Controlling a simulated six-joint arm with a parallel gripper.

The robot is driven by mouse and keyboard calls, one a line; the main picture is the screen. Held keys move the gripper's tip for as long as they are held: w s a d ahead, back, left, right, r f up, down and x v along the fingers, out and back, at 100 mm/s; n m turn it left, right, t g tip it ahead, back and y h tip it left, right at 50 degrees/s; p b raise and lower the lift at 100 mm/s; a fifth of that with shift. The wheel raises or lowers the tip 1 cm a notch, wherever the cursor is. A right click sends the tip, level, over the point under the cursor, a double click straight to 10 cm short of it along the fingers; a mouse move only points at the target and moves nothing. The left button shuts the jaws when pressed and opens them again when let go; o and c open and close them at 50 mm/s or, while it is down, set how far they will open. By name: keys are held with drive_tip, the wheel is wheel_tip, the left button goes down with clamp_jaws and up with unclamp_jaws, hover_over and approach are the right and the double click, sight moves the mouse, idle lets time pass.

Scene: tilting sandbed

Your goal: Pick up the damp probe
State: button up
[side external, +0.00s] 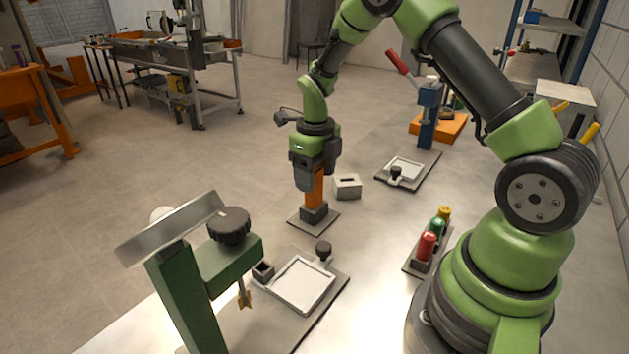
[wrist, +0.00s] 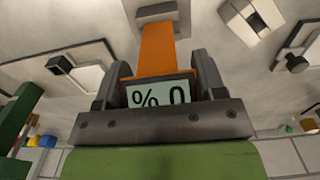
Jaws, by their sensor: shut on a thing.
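The damp probe (side external: 314,187) is orange and stands upright, its lower end in or at a dark grey block on a small plate (side external: 298,222). My gripper (side external: 314,172) is above that block, pointing down, with its jaws shut on the upper part of the probe. In the wrist view the probe (wrist: 158,48) shows its orange body and a pale display reading "% 0". The gripper jaws (wrist: 158,90) lie on both sides of it. The grey block (wrist: 160,12) shows at the probe's far end. Whether the tip is still inside the block is hidden.
A green stand with a dark knob (side external: 229,226) is at the front left. A framed tray (side external: 302,283) lies beside it, and another tray (side external: 404,170) is farther back. A pale slotted box (side external: 347,187) is close right of the probe. Red, green and yellow bottles (side external: 436,232) stand near my base.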

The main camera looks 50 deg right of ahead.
wheel_tip(320, 180, up, 9)
drive_tip(key=shift+d+r, duration=0.1)
drive_tip(key=shift+r, duration=0.1)
drive_tip(key=shift+d+r+n, duration=0.15)
drive_tip(key=shift+r+n, duration=0.1)
drive_tip(key=shift+n, duration=0.15)
drive_tip(key=shift+w+d+n, duration=0.1)
drive_tip(key=shift+d+n, duration=0.15)
drive_tip(key=shift+n, duration=0.35)
drive_tip(key=d+f+n, duration=0.1)
drive_tip(key=d+n, duration=1)
drive_tip(key=n, duration=1.4)
drive_tip(key=shift+s+d+f, duration=0.2)
drive_tip(key=shift+s+f, duration=0.05)
drive_tip(key=shift+f, duration=0.1)
